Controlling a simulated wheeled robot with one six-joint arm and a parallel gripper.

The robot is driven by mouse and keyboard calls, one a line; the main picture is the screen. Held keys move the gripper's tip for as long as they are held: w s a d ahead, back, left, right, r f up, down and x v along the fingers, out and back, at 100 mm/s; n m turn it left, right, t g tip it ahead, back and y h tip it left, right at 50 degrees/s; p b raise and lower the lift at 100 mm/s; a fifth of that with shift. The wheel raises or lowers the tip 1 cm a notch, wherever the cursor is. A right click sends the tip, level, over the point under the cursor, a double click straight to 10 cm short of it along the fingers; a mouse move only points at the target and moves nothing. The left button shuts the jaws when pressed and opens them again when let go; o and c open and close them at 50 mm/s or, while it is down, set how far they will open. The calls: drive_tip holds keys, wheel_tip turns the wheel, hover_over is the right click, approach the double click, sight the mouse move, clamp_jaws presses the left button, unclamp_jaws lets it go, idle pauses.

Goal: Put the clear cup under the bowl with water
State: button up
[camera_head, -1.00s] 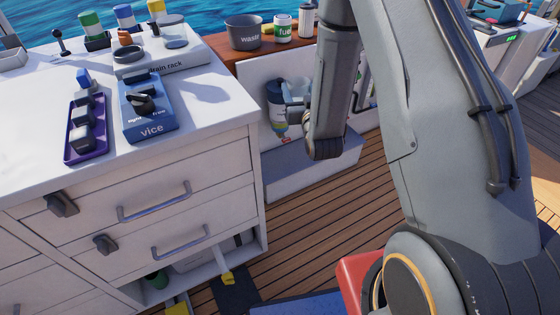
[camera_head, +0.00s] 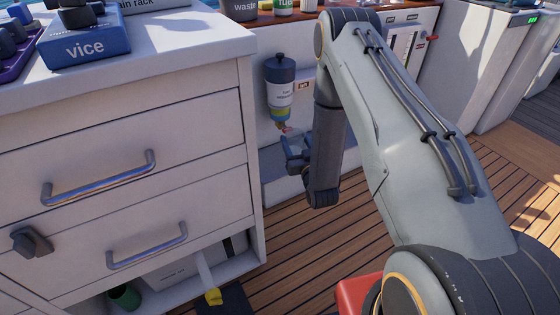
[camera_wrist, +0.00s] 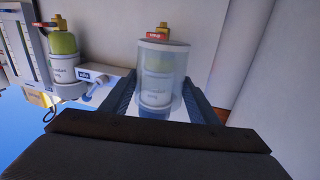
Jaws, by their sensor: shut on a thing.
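My gripper (camera_wrist: 160,103) is shut on the clear cup (camera_wrist: 178,85), a see-through cylinder between its two fingers in the wrist view. A filter with a yellow-green bowl and brass drain valve (camera_wrist: 162,29) shows through and beyond the cup. In the head view, my gripper (camera_head: 295,150) is low beside the white wall, just below and right of a blue-topped filter (camera_head: 281,88) with its bowl and valve at the bottom. The cup cannot be made out there. A second filter with a green bowl (camera_wrist: 62,43) shows at left in the wrist view. I cannot tell which bowl holds water.
A white drawer cabinet (camera_head: 130,140) with projecting handles stands left of the gripper. A ledge (camera_head: 275,185) runs below the filter. Wooden deck (camera_head: 340,240) is open on the right. A blue vice block (camera_head: 85,45) sits on the counter.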

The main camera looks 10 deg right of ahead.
wheel_tip(320, 180, down, 12)
drive_tip(key=w+f+b, duration=0.1)
drive_tip(key=b, duration=0.5)
drive_tip(key=w+b, duration=0.2)
drive_tip(key=w, duration=0.3)
drive_tip(key=w+a+b, duration=0.1)
drive_tip(key=w+b, duration=0.1)
drive_tip(key=w, duration=0.4)
drive_tip(key=w+b, duration=0.2)
drive_tip(key=w, duration=0.4)
drive_tip(key=shift+w+a+r+b, duration=0.1)
drive_tip(key=shift+a+r+b, duration=0.1)
drive_tip(key=shift+b, duration=0.2)
drive_tip(key=shift+w+f+b, duration=0.3)
drive_tip(key=shift+f+b, duration=0.4)
drive_tip(key=shift+f, duration=0.2)
drive_tip(key=shift+w+f+b, duration=0.25)
drive_tip(key=shift+f+b, duration=0.45)
drive_tip(key=shift+f, duration=0.15)
drive_tip(key=shift+f, duration=0.1)
drive_tip(key=o, duration=1.2)
drive_tip(key=shift+c, duration=0.2)
